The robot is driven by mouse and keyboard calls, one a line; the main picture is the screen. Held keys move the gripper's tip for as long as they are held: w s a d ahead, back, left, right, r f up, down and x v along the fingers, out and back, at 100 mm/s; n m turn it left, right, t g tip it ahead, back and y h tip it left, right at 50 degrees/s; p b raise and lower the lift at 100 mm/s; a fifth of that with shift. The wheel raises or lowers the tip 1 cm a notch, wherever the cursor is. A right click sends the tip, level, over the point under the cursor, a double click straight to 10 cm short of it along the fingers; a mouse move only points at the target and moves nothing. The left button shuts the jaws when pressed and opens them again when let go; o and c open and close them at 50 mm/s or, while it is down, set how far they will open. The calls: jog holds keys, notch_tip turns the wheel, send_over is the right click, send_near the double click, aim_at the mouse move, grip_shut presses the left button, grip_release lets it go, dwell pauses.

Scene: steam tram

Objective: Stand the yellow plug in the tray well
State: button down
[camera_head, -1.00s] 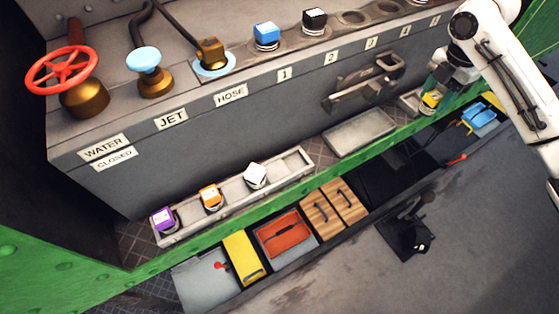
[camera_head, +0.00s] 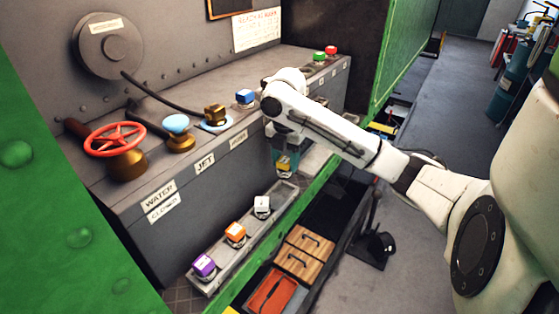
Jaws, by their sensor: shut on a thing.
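The long grey tray (camera_head: 225,272) lies low along the front of the console. Purple (camera_head: 204,266), orange (camera_head: 235,233) and white (camera_head: 262,207) plugs stand in it, in a row. The yellow plug hangs by the tray's far end, beyond the white plug. I cannot tell its exact height above the tray. The tray's far end shows no plug, but its well is hard to make out.
A blue plug (camera_head: 244,97) stands on the console top, with green (camera_head: 319,58) and red (camera_head: 331,51) ones farther back. A red wheel valve (camera_head: 115,139) and a blue-topped valve (camera_head: 177,130) stand at left. A second grey tray (camera_head: 316,158) lies right of my gripper. Wooden boxes (camera_head: 304,252) lie below.

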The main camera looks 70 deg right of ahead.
aim_at(284, 173)
jog(key=shift+w+a+f+b, duration=0.15)
jog(key=shift+f+b, duration=0.2)
jog(key=shift+f, duration=0.25)
jog(key=shift+f+b, duration=2.15)
jog(key=shift+f, duration=0.7)
grip_release()
jog(key=shift+r, duration=0.2)
jog(key=shift+c, duration=0.3)
jog(key=shift+d+r+p, duration=0.2)
jog(key=shift+r+p, duration=0.35)
jog(key=shift+r, duration=0.2)
